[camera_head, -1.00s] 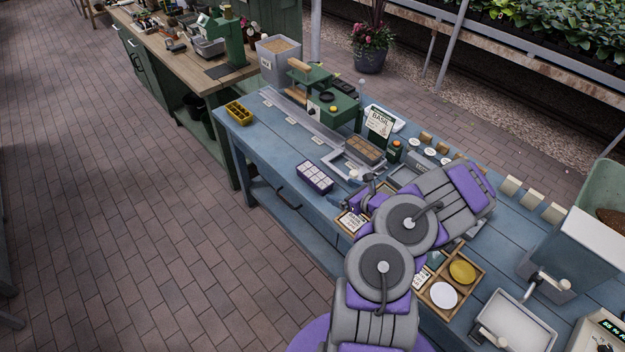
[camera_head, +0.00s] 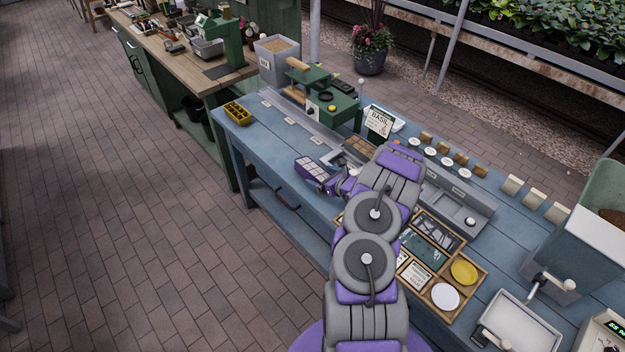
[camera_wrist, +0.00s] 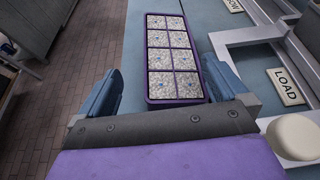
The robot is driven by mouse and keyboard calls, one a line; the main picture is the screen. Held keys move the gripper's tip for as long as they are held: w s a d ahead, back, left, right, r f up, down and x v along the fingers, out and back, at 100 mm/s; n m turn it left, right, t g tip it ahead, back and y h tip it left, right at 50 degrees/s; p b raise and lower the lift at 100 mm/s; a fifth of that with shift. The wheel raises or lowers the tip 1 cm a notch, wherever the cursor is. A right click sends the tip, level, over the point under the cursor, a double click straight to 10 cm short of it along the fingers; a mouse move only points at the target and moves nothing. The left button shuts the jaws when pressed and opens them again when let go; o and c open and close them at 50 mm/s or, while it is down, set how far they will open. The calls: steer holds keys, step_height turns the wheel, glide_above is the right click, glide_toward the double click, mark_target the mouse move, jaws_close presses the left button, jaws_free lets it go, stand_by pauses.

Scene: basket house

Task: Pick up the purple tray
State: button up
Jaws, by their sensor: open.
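The purple tray (camera_head: 309,168) lies on the blue bench near its front edge. It is a small rectangular tray with two rows of square cells filled with a pale speckled material. In the wrist view the tray (camera_wrist: 148,82) stretches away from me between the two blue fingers. My gripper (camera_wrist: 163,90) is open, one finger to the left of the tray and one to the right, around its near end. I cannot tell whether either finger touches it. In the head view my gripper (camera_head: 338,186) is at the tray's right end, partly hidden by my arm.
A yellow tray (camera_head: 237,113) sits at the bench's far left corner. A green press (camera_head: 332,105) stands behind the purple tray. A metal rail with a "LOAD" label (camera_wrist: 286,87) and a pale round knob (camera_wrist: 293,137) lie close right of my gripper. The bench edge is near on the left.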

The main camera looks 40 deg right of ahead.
mark_target(313, 173)
steer(key=w+f, duration=0.2)
steer(key=shift+w+d+f, duration=0.3)
steer(key=shift+d, duration=0.05)
steer(key=shift+a+r, duration=0.4)
steer(key=shift+a, duration=0.35)
steer(key=shift+c, duration=0.8)
steer(key=c, duration=0.3)
steer(key=shift+d+f, duration=0.15)
steer(key=shift+d, duration=0.5)
steer(key=c, duration=0.4)
steer(key=shift+c, duration=1)
steer(key=shift+a+r, duration=0.2)
steer(key=shift+a, duration=0.35)
steer(key=c, duration=0.6)
steer(key=shift+d, duration=0.15)
